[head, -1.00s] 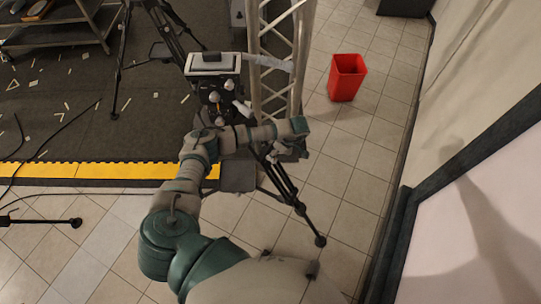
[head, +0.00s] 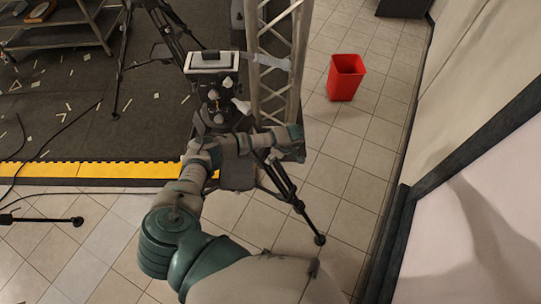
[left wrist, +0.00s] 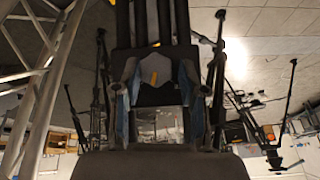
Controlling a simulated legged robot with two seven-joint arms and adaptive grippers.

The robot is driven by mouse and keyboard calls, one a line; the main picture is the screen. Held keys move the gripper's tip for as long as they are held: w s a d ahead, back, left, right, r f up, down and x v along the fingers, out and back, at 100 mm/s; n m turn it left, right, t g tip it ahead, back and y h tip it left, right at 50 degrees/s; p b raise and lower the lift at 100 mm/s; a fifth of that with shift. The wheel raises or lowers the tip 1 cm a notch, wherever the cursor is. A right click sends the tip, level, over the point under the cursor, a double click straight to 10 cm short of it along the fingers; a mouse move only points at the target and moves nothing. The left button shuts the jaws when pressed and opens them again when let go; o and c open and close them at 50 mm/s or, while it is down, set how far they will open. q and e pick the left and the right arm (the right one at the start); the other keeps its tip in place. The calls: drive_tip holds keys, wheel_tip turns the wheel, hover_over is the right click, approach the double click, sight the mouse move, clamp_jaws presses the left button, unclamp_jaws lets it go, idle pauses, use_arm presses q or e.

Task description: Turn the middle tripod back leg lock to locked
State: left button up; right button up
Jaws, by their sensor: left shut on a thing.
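The tripod stands in the middle of the head view beside the truss, with a camera rig (head: 213,75) on top. One dark leg (head: 297,205) slants to the tiled floor. My left arm reaches across the tripod's upper part, and its gripper (head: 272,155) is down by the legs, mostly hidden by the forearm. In the left wrist view, the gripper (left wrist: 158,88) is shut on a dark part under several dark leg tubes (left wrist: 180,22). A small orange mark (left wrist: 155,76) shows between the fingers. I cannot read the lock's position. My right gripper is not in view.
A metal truss (head: 276,65) stands close behind the gripper; it also shows in the left wrist view (left wrist: 40,95). A red bin (head: 346,78) stands on open tiles to the right. Another tripod (head: 122,60) and cables are at left.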

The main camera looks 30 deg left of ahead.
use_arm(q)
drive_tip(key=shift+w+d, duration=0.3)
drive_tip(key=shift+d, duration=0.25)
clamp_jaws()
drive_tip(key=shift+a+f, duration=0.1)
drive_tip(key=shift+a, duration=0.5)
drive_tip(key=shift+d, duration=0.1)
drive_tip(key=shift+d+f+b, duration=0.1)
drive_tip(key=shift+d+b, duration=0.1)
drive_tip(key=shift+b, duration=0.25)
drive_tip(key=m+g+b, duration=0.1)
drive_tip(key=b, duration=0.2)
drive_tip(key=m+g+b, duration=0.1)
drive_tip(key=b, duration=0.2)
drive_tip(key=shift+w+f+m+g, duration=0.2)
drive_tip(key=shift+w+m+g, duration=0.1)
drive_tip(key=shift+m, duration=0.1)
drive_tip(key=shift+r+m+g+y+b, duration=0.15)
drive_tip(key=shift+m+g+y+b, duration=0.25)
drive_tip(key=shift+b, duration=0.7)
drive_tip(key=shift+r+m+g, duration=0.15)
drive_tip(key=shift+m+g, duration=0.15)
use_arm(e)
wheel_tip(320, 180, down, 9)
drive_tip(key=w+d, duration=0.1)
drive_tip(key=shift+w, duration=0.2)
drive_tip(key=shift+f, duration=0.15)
